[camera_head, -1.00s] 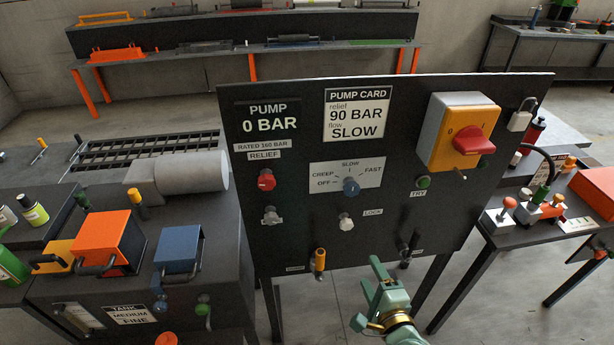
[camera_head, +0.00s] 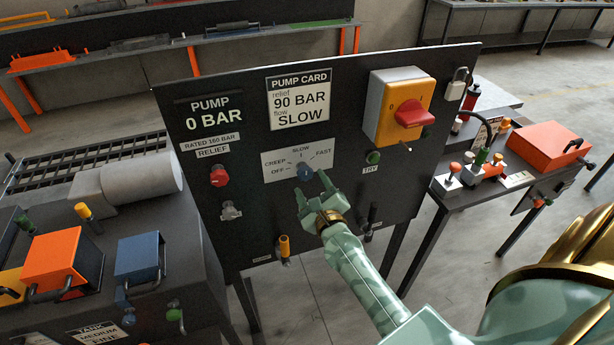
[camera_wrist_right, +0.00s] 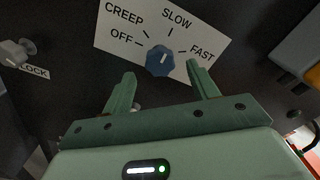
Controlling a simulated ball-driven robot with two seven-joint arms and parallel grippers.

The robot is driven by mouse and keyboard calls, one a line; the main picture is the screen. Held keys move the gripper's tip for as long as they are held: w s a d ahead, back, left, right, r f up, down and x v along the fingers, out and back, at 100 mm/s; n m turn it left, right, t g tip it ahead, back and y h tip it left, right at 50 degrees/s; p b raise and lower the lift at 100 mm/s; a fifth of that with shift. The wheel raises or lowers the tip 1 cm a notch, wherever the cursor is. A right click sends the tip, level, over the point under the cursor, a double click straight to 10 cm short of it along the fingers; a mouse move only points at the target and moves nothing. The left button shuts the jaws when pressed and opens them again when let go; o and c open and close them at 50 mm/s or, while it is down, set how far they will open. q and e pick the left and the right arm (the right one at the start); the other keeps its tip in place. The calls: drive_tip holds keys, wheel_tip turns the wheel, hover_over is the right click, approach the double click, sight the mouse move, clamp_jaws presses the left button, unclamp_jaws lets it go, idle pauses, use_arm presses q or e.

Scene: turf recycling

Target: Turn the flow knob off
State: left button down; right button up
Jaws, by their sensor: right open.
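The blue flow knob (camera_head: 304,173) sits on a white dial plate (camera_head: 283,164) marked OFF, CREEP, SLOW and FAST on the black pump panel. In the right wrist view the knob (camera_wrist_right: 160,62) has a pale mark that appears to point up, roughly toward SLOW. My right gripper (camera_head: 314,187) is open in front of the panel, just below the knob. In the wrist view its fingers (camera_wrist_right: 161,74) stand apart, left and right of the knob's lower side, with nothing between them; contact with the knob cannot be told. My left gripper is out of view.
Around the dial are a red relief knob (camera_head: 219,177), a green TRY button (camera_head: 373,158) and a yellow box with a red switch (camera_head: 414,113). A yellow-handled valve (camera_head: 284,247) sits below. The pump card (camera_head: 299,99) reads flow SLOW; the display reads 0 BAR.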

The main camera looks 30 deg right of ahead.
sight(307, 177)
drive_tip(key=shift+x, duration=1.9)
drive_tip(key=c, duration=1)
